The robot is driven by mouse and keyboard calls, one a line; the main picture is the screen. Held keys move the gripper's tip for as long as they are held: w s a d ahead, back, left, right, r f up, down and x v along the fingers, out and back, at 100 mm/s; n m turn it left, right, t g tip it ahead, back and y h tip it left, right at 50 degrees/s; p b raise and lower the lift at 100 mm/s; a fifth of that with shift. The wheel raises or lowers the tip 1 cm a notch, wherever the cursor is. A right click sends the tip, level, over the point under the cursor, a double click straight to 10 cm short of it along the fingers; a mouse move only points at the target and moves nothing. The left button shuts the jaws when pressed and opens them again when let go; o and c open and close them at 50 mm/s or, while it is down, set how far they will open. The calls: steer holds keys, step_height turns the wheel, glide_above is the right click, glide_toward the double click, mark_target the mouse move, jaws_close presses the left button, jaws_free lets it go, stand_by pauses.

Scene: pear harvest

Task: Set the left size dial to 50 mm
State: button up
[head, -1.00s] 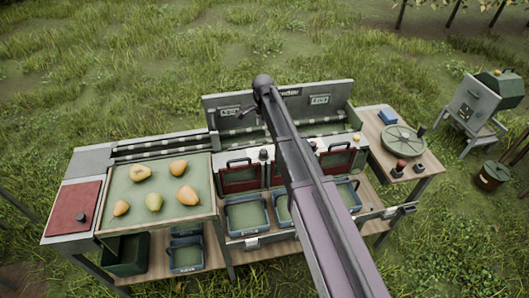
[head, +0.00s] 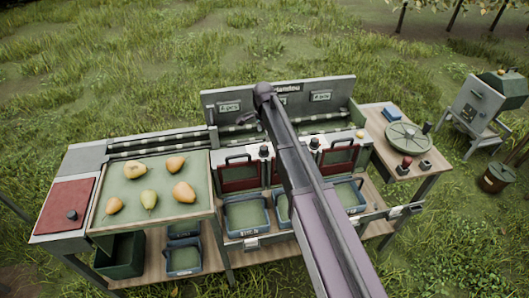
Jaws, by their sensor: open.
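What looks like the left size dial is a small dark knob (head: 264,150) on a pale mount, at the front edge of the sorting stand in the head view. Its setting is too small to read. My arm reaches across the stand from the bottom right, and its bend stands before the back panel. My gripper (head: 257,125) is small and dark, just left of the arm, above and slightly left of the knob. It looks apart from the knob and empty. Its fingers are too small to make out clearly.
Red-framed gates (head: 238,175) hang below. A tray (head: 120,168) with several pears stands left. The back panel (head: 215,97) rises behind. My arm hides the stand's middle.

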mark_target(264, 147)
steer(key=shift+f+b, duration=3.5)
steer(key=shift+f, duration=0.35)
steer(key=c, duration=1.1)
